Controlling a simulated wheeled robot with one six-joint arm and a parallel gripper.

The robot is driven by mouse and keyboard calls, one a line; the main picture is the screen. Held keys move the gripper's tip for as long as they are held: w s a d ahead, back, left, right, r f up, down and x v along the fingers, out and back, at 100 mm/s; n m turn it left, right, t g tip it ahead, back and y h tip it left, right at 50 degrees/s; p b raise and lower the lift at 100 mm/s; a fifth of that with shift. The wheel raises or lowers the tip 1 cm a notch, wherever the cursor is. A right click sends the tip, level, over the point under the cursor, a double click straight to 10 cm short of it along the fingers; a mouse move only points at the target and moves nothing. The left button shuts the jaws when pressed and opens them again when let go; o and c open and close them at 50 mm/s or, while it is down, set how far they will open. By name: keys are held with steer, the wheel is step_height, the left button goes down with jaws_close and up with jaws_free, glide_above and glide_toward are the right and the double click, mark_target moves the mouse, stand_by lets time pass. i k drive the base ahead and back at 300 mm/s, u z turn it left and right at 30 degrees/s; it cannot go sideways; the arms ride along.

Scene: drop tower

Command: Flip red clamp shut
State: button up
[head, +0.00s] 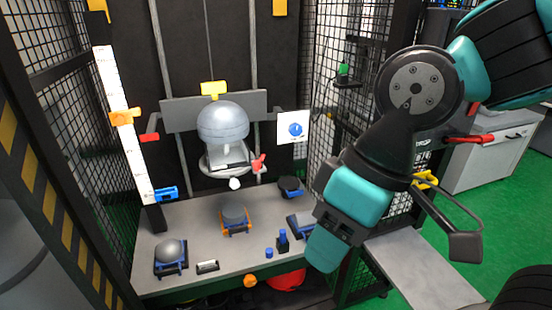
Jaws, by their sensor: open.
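The small red clamp (258,163) sits at the right edge of the round pale platform (222,171) under the grey dome (223,122). Its red lever sticks out to the right and looks tilted, but it is too small to tell its exact position. My arm comes in from the upper right and its teal wrist part hangs low in front of the bench's right side, right of the clamp and apart from it.
The grey bench (200,273) holds a grey dome on a blue cradle (171,253), a grey puck in an orange-blue holder (235,217) and small blue pieces. A white scale strip (122,130) stands left. Mesh cage walls (60,135) flank the tower. Green floor lies right.

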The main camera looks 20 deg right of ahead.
mark_target(257, 164)
steer(key=i, duration=0.45)
steer(key=k, duration=0.6)
steer(key=u, duration=0.25)
steer(key=i, duration=1.05)
steer(key=z, duration=0.25)
